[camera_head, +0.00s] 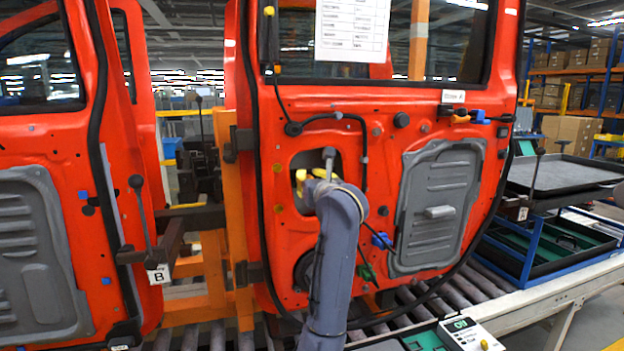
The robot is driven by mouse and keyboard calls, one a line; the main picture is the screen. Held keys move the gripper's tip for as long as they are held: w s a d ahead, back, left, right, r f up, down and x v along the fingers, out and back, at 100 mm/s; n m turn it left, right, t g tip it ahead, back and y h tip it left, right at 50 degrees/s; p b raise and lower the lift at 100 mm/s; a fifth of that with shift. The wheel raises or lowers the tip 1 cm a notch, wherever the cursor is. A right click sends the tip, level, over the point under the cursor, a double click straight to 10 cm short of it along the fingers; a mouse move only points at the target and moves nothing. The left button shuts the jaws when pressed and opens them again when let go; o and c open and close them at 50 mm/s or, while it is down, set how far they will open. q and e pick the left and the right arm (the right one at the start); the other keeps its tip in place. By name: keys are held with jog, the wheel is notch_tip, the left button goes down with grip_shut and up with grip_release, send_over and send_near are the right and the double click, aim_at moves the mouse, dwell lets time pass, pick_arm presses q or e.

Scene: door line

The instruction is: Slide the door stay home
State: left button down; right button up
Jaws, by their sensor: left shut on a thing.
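The red door (400,120) stands upright in the middle, with a dark opening in its inner face. My left gripper (312,177), with yellow fingertips, is at this opening. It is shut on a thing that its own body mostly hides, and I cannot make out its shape. A short grey rod with a dark knob (329,154) stands up beside the fingers. I cannot tell whether this is the door stay or whether the gripper touches it. No other thing is clearly recognisable as the stay. My right gripper is out of view.
An orange post (229,190) with dark clamps stands at the door's left edge. A second red door (50,145) is at the left, near a lever and a card marked B (158,274). Cables hang on the middle door. A dark tray (560,175) and a control box (470,335) are at the right.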

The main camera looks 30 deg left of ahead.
pick_arm(q)
jog(key=shift+s+a, duration=0.2)
jog(key=shift+a, duration=0.05)
jog(key=c, duration=1.2)
grip_release()
jog(key=shift+c, duration=0.2)
